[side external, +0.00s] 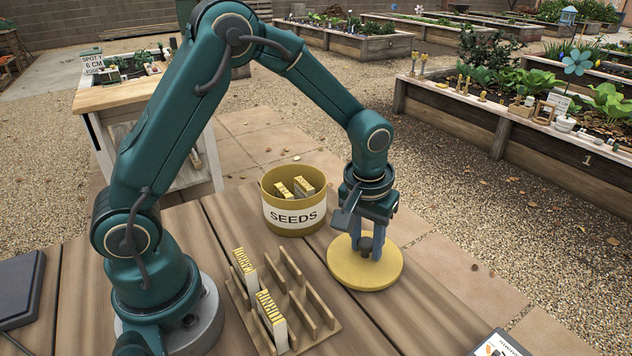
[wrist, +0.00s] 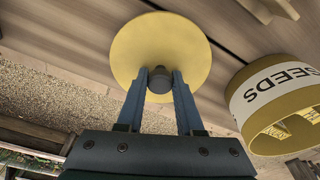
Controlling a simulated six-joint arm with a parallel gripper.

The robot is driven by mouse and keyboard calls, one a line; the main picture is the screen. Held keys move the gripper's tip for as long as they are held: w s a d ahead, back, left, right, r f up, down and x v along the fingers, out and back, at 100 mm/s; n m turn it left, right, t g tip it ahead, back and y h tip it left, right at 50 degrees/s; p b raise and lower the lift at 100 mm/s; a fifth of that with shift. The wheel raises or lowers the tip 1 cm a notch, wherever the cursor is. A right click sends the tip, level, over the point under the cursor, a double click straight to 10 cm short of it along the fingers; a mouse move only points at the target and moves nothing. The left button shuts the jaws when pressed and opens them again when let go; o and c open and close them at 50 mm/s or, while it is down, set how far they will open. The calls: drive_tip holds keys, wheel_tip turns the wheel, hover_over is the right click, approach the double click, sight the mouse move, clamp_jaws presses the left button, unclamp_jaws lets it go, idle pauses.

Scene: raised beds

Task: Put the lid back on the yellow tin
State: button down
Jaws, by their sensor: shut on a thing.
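The yellow tin (side external: 292,217) stands upright and open on the wooden table, with a white band reading SEEDS. Some seed packets (side external: 296,187) show inside it. The tin also shows at the right of the wrist view (wrist: 284,95). The round yellow lid (side external: 352,273) is to the right of the tin and nearer the camera, apart from it. My gripper (side external: 371,250) is above the lid, shut on its dark knob. In the wrist view the two fingers (wrist: 160,82) are on either side of the knob. I cannot tell whether the lid touches the table.
A wooden rack (side external: 304,303) with slats holds packets in front of the tin. A dark flat object (side external: 20,288) lies at the left edge, and a printed card or packet (side external: 498,344) at the lower right. The table's far edge runs close behind the tin and lid.

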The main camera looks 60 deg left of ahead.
sight(367, 241)
wheel_tip(367, 241, up, 8)
drive_tip(key=shift+f, duration=0.1)
drive_tip(key=shift+r, duration=0.4)
drive_tip(key=shift+s+r+n, duration=0.35)
drive_tip(key=shift+n, duration=0.55)
drive_tip(key=s+a+r+n+g, duration=0.1)
drive_tip(key=s+a+r+n, duration=0.15)
drive_tip(key=a+n, duration=0.6)
drive_tip(key=s+a+r+n+g, duration=0.1)
drive_tip(key=a+r+n, duration=0.2)
drive_tip(key=a+n, duration=0.55)
wheel_tip(367, 241, down, 6)
drive_tip(key=shift+a+m+y, duration=0.25)
drive_tip(key=shift+m+y, duration=0.15)
drive_tip(key=shift+f, duration=0.15)
idle(0.4)
